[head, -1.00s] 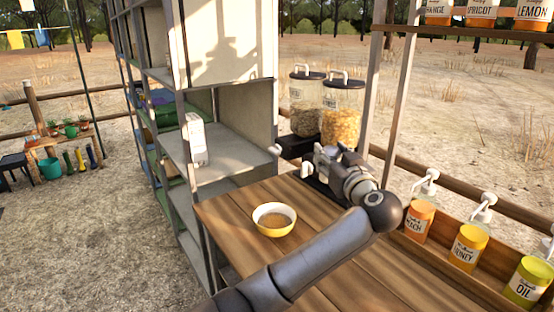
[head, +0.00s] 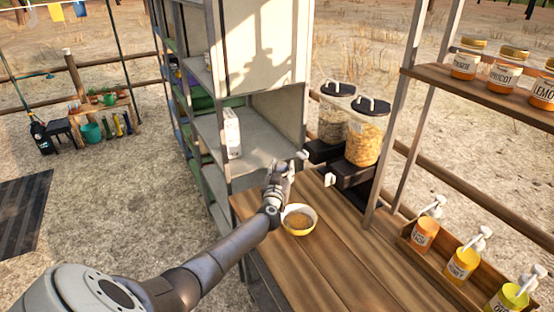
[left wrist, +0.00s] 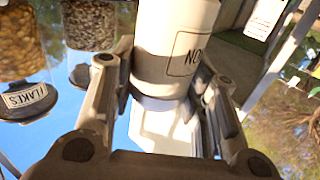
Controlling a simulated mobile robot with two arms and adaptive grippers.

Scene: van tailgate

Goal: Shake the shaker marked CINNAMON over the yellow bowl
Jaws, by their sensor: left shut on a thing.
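The yellow bowl (head: 298,231) stands upright on the wooden counter, with brown contents and a pale inside. My left gripper (head: 280,172) is just behind and to the left of the bowl in the head view. In the left wrist view, my left gripper (left wrist: 163,88) is shut on a white cylindrical shaker (left wrist: 160,40). A few letters of its framed label show at the right side; the full word is out of sight. I cannot make out the shaker clearly in the head view. My right gripper is not in view.
Two dispensers (head: 366,138) stand behind the counter (head: 345,265). A grey shelf unit (head: 262,140) with a white carton (head: 232,133) is to the left. A rack with jars (head: 505,75) and a box of pump bottles (head: 459,262) are to the right. The counter's front middle is clear.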

